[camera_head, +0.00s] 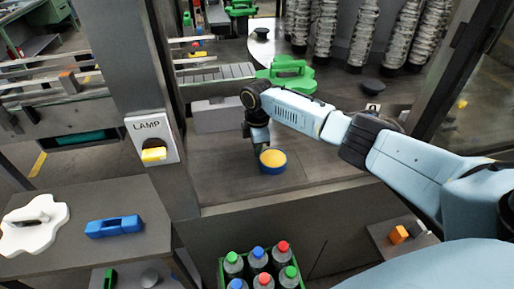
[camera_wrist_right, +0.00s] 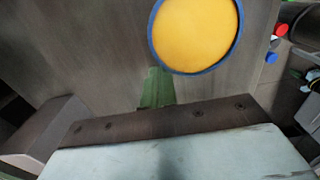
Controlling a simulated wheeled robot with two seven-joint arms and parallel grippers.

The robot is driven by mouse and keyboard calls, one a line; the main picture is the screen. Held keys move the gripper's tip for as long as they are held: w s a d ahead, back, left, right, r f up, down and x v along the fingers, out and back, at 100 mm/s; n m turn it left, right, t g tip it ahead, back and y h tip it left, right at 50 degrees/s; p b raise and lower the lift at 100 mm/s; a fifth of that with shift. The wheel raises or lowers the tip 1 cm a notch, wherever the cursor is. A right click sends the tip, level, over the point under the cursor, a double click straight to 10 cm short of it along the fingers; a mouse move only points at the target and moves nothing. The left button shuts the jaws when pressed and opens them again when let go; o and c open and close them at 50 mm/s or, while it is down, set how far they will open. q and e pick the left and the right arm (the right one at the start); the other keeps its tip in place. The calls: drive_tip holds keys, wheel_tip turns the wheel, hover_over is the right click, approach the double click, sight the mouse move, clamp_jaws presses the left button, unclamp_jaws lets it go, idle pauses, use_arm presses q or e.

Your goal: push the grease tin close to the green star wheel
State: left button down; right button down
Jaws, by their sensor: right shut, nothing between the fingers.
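The grease tin (camera_head: 272,160), a round blue tin with a yellow top, stands on the dark machine deck. The green star wheel (camera_head: 286,72) lies farther back on the deck, partly behind my right arm. My right gripper (camera_head: 259,146) points down just behind the tin, at its upper left, and is shut and empty. In the right wrist view the green fingertips (camera_wrist_right: 157,88) are beside the rim of the tin (camera_wrist_right: 197,32); I cannot tell whether they touch it. My left gripper is not in view.
A grey block (camera_head: 217,115) lies left of my right gripper. A post with a lamp switch (camera_head: 152,141) stands at the left. A crate of capped bottles (camera_head: 262,265) is below the deck's front edge. Jar stacks (camera_head: 364,35) stand at the back. Bare deck lies around the tin.

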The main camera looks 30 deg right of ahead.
wheel_tip(320, 180, up, 5)
drive_tip(key=p, duration=0.5)
drive_tip(key=shift+r, duration=0.1)
wheel_tip(320, 180, up, 4)
drive_tip(key=shift+r, duration=0.1)
